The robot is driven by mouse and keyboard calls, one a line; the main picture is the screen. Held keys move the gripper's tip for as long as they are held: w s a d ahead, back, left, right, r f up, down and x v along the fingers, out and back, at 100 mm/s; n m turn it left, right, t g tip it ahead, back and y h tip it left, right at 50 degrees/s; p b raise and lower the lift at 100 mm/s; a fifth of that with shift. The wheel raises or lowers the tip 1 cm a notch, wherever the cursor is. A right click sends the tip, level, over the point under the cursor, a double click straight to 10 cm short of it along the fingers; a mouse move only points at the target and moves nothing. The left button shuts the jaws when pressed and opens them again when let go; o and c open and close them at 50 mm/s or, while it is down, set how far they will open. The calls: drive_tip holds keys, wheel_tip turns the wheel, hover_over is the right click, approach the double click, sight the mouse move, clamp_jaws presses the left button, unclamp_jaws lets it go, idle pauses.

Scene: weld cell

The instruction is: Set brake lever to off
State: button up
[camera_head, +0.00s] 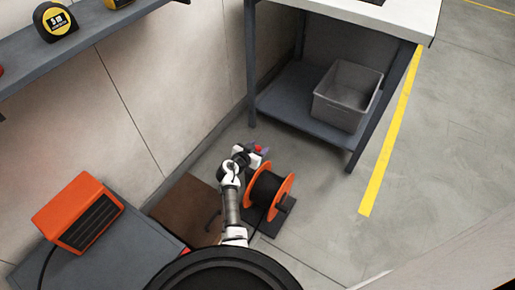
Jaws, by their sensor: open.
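A cable reel (284,197) with orange flanges and dark cable stands on a dark base plate on the floor, in the lower middle of the head view. A small red knob (258,149), which looks like the end of the brake lever, shows just beyond the reel. The lever's shaft is mostly hidden, so I cannot tell its setting. My gripper (257,154) is open, low behind the reel and close to the red knob. Whether it touches the knob is too small to tell. My white and grey arm covers the reel's left side.
A workbench (400,20) with a grey bin (345,96) on its lower shelf stands beyond the reel. An orange box (78,212) sits on a grey surface at left. A brown box or board (185,210) lies left of my arm. Floor at right is clear.

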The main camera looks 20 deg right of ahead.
clamp_jaws()
